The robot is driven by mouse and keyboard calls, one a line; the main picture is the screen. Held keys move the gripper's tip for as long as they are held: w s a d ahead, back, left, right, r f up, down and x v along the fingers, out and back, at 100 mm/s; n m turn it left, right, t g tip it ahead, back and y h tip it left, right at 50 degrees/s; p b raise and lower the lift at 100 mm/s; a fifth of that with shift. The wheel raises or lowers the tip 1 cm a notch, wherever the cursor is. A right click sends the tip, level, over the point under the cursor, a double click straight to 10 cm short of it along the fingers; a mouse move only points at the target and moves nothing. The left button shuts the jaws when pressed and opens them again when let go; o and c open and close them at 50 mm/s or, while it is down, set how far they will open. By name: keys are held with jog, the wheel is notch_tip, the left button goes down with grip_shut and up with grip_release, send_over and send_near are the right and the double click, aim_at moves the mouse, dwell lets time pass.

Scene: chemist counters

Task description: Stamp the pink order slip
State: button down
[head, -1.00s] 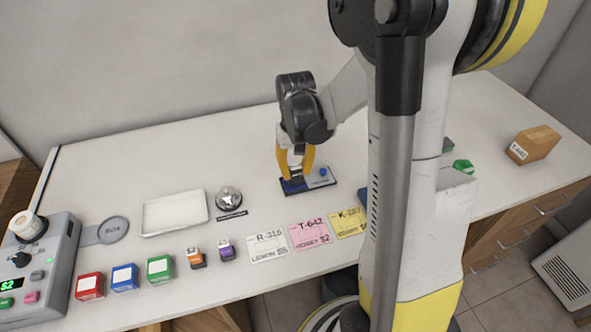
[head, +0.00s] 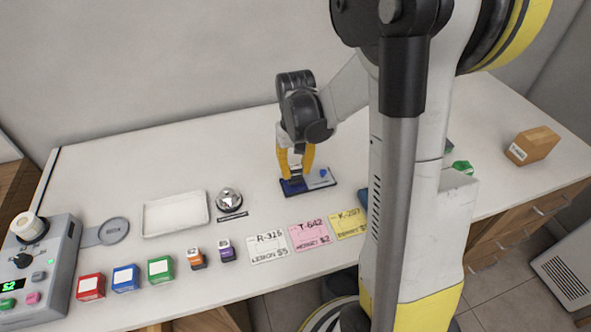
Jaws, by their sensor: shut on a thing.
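The pink order slip (head: 309,236), marked T-642, lies flat on the counter between a white slip and a yellow slip. My gripper (head: 296,172) points down over the ink pad (head: 319,179) behind the slips. Its yellow fingers are shut on a small dark stamp (head: 295,181), which is mostly hidden between them. The stamp is at the blue inked left part of the pad; I cannot tell whether it touches.
The white slip (head: 268,248) and yellow slip (head: 348,223) flank the pink one. Small orange (head: 197,259) and purple (head: 227,251) stamps stand to the left. A bell (head: 229,201) and white tray (head: 175,214) sit behind them. My arm column hides part of the right counter.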

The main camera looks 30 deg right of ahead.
jog(key=shift+r+p, duration=2.1)
jog(key=shift+r, duration=1.05)
jog(key=shift+f, duration=0.15)
